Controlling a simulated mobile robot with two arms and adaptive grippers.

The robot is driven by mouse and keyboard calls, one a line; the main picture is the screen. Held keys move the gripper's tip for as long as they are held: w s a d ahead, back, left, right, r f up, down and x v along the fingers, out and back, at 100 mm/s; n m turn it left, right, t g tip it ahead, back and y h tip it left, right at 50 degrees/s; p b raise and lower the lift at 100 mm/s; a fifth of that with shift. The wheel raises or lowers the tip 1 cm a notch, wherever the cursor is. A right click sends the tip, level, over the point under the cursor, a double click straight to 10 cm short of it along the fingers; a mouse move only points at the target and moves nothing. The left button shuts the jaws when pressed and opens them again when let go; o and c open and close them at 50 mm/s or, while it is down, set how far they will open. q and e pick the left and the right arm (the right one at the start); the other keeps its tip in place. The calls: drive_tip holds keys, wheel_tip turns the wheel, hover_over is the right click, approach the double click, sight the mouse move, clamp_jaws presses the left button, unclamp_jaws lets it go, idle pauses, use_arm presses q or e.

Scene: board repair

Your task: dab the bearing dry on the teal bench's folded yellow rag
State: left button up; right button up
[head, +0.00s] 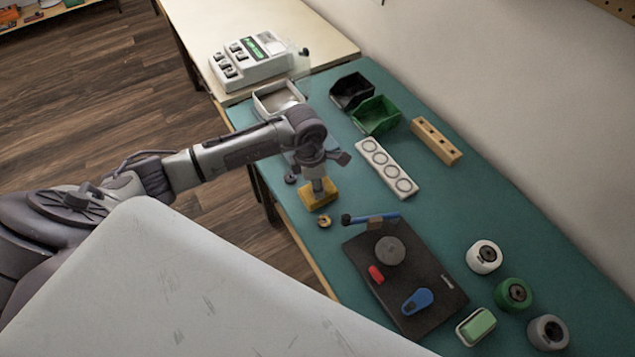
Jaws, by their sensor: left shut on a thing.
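The folded yellow rag (308,202) lies on the left edge of the teal bench (440,205). My left gripper (319,178) points down right over the rag. It is shut on a small grey thing, which I take to be the bearing; the fingers mostly hide it. Its lower end looks to be at the rag, but I cannot tell whether it touches. My right gripper is not in view.
A small brass-coloured ring (324,221) lies just in front of the rag. A white tray with round recesses (386,168), a green bin (376,115) and a wooden block (436,141) stand behind.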

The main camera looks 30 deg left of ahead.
use_arm(q)
drive_tip(key=shift+r+p, duration=1.8)
drive_tip(key=shift+r, duration=1.15)
